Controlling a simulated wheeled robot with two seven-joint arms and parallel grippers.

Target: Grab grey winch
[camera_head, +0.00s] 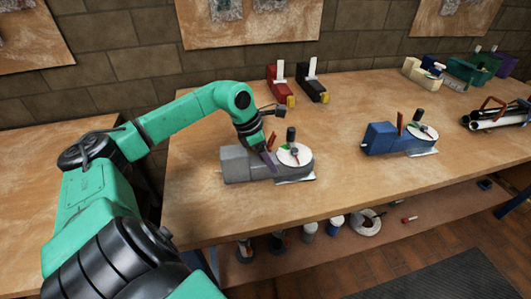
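The grey winch (240,165) lies on the wooden workbench, left of centre. It has a grey block body at its left and a round white disc with a dark knob at its right. My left arm reaches in from the left, and my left gripper (269,158) points down at the winch, between its grey body and the white disc. The fingers overlap the winch in this view; I cannot tell whether they touch it or how far apart they are. My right gripper is not in view.
A similar blue winch (382,138) stands to the right on the workbench (340,195). Red (276,90) and black (312,88) devices stand at the back. Metal tubes (497,117) lie at the right edge. The bench between the two winches is clear.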

